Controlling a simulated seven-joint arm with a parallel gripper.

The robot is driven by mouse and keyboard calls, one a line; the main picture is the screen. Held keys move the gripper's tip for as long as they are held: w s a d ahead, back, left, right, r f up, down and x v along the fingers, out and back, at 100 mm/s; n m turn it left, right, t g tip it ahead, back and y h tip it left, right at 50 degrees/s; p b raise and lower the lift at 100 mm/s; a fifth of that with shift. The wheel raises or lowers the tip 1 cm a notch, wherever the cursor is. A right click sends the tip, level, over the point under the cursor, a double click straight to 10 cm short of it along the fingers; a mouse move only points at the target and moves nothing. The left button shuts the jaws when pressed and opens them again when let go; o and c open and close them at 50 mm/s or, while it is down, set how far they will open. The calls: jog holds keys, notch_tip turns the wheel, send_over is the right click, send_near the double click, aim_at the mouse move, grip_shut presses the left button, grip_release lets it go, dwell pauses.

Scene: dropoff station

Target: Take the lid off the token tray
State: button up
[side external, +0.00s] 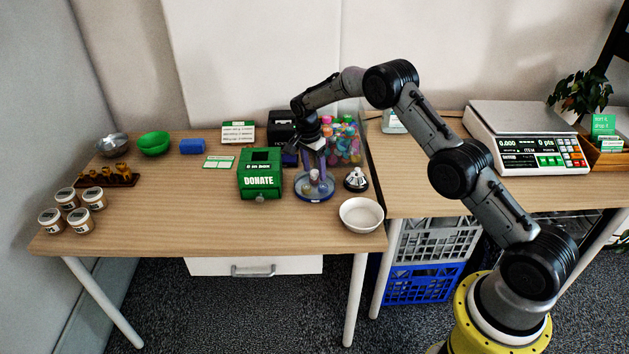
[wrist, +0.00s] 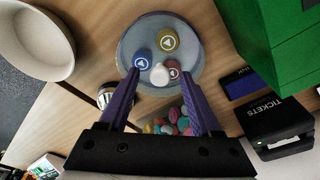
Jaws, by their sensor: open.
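The token tray (side external: 314,196) is a round, shallow blue dish near the right side of the left table. In the wrist view the tray (wrist: 124,62) holds round tokens, one olive, one blue and one reddish. A clear lid (wrist: 150,26) covers it and has a pale round knob (wrist: 159,75). My gripper (side external: 314,174) points down over the tray. In the wrist view my gripper (wrist: 160,76) is open, with a purple finger on each side of the knob and gaps between. The fingers hide part of the tray in the side view.
The green donate box (side external: 260,175) stands close left of the tray. A silver bell (side external: 356,180) and a white bowl (side external: 361,215) are to its right. A black tickets box (wrist: 275,122) and a bin of colourful items (side external: 346,146) stand behind.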

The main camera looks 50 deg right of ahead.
jog(key=shift+c, duration=0.2)
grip_shut()
jog(key=shift+r, duration=0.1)
